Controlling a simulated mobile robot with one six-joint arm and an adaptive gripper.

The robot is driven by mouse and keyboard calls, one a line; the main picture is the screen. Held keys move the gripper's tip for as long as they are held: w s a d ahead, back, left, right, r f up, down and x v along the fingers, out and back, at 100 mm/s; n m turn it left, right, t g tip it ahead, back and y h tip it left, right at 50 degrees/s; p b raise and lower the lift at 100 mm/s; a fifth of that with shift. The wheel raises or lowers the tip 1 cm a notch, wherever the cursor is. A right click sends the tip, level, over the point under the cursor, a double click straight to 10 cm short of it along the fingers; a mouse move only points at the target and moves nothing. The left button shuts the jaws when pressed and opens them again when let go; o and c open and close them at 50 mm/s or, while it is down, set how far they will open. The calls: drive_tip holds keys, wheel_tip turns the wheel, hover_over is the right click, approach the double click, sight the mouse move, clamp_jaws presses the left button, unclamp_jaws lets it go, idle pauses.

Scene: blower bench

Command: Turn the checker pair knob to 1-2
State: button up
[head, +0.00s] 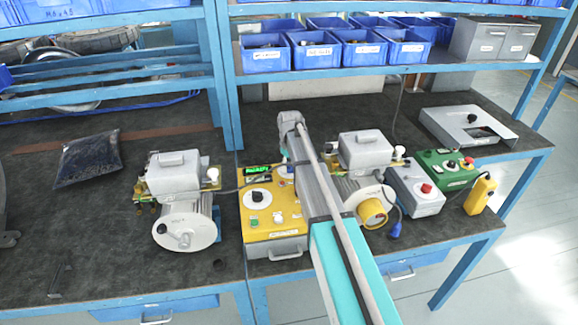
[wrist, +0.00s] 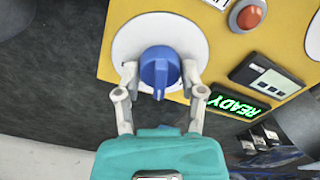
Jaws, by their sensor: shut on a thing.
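The yellow checker box (head: 275,228) stands mid-bench, with a black knob (head: 258,196) on a white dial and a lit green display (head: 258,170). In the wrist view a blue knob (wrist: 160,68) sits on a round white dial (wrist: 135,38) on the yellow panel. My gripper (wrist: 160,80) is shut on the blue knob, one finger on each side. The knob's ridge points down the picture, towards my wrist. No dial markings are legible. The display beside it (wrist: 238,105) reads READY. My arm hides the gripper and part of the box in the head view.
Grey blower motors (head: 185,222) and (head: 362,185) stand on both sides of the box. A red button (wrist: 250,14) is near the dial. A grey box with a red button (head: 416,190) and a green box (head: 447,168) stand right. Blue bins (head: 313,53) fill the shelf above.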

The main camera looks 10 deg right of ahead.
idle(0.3)
drive_tip(key=o, duration=1.1)
drive_tip(key=shift+o, duration=0.2)
drive_tip(key=shift+r, duration=0.15)
